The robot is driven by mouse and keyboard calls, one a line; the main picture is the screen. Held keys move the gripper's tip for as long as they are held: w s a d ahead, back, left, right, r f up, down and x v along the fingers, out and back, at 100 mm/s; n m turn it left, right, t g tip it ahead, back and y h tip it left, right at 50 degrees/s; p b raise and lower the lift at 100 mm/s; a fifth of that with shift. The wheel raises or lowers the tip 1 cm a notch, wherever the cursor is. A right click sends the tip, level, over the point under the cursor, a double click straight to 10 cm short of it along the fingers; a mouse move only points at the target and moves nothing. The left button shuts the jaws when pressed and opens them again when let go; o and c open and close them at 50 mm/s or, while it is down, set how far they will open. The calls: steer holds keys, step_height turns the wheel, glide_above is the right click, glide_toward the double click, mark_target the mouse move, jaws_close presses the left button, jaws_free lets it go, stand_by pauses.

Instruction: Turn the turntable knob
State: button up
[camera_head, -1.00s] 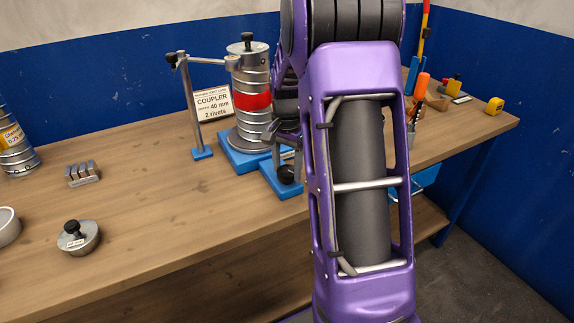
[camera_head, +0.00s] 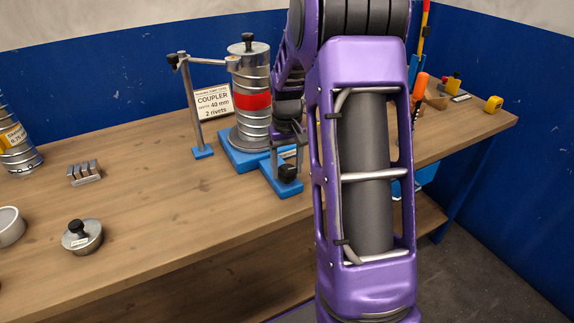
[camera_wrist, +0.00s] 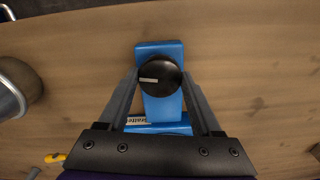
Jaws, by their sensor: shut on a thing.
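The turntable knob (camera_wrist: 160,76) is round and black with a white line that points left in the wrist view. It sits on a blue block (camera_wrist: 160,109). My gripper (camera_wrist: 161,74) has one finger on each side of the knob and is shut on it. In the head view, the knob (camera_head: 287,173) shows between my gripper's fingers (camera_head: 288,164) at the front of the turntable's blue base (camera_head: 237,157). A duct stack (camera_head: 252,85) with a red band stands on that base. My arm hides part of the base's right side.
A post with a side arm (camera_head: 192,110) and a "COUPLER" sign (camera_head: 214,102) stand left of the stack. A lidded metal piece (camera_head: 82,237) and a small metal block set (camera_head: 84,173) lie farther left. Tools (camera_head: 417,95) stand behind my arm.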

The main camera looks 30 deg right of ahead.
mark_target(287, 169)
steer(key=shift+n, duration=1.2)
steer(key=o, duration=1.4)
steer(key=shift+r, duration=0.1)
step_height(287, 169, up, 17)
steer(key=shift+r, duration=0.15)
